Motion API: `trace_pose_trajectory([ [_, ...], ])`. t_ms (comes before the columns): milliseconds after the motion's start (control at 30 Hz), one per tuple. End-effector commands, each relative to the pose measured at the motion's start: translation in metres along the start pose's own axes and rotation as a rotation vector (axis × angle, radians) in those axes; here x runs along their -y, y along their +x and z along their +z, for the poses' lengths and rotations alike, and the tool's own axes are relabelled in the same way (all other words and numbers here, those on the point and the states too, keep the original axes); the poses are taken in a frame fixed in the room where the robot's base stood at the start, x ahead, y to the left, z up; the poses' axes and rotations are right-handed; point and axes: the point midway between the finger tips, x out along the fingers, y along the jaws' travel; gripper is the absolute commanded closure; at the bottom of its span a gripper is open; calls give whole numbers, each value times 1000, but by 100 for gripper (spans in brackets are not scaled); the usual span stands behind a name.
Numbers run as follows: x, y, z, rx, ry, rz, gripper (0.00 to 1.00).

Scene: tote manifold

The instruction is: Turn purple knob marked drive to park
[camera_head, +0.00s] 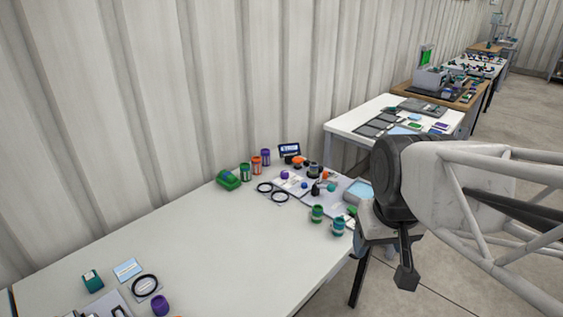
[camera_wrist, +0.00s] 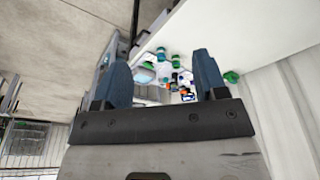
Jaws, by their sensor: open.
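A small purple knob (camera_head: 284,174) sits on a light panel (camera_head: 292,187) at the far end of the white table. Its marking is too small to read, so I cannot tell which way it points. My gripper (camera_wrist: 162,60) is open and empty in the wrist view, its two blue fingers spread wide. The table's coloured items show small between and beyond the fingers, well away from them. In the head view my arm hangs at the right, beyond the table's right edge, apart from the knob. I cannot pick out the knob in the wrist view.
Near the knob are an orange-topped knob (camera_head: 298,161), black rings (camera_head: 280,197), green jars (camera_head: 317,213) and a small display (camera_head: 289,150). Another purple piece (camera_head: 160,305) lies at the near end. The table's middle (camera_head: 210,240) is clear. A corrugated wall stands behind.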

Motion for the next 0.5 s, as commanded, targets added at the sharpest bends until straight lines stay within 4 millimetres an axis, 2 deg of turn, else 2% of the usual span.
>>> trace_pose_trajectory([
  [500, 4, -3, -117, 36, -205, -10, 35],
])
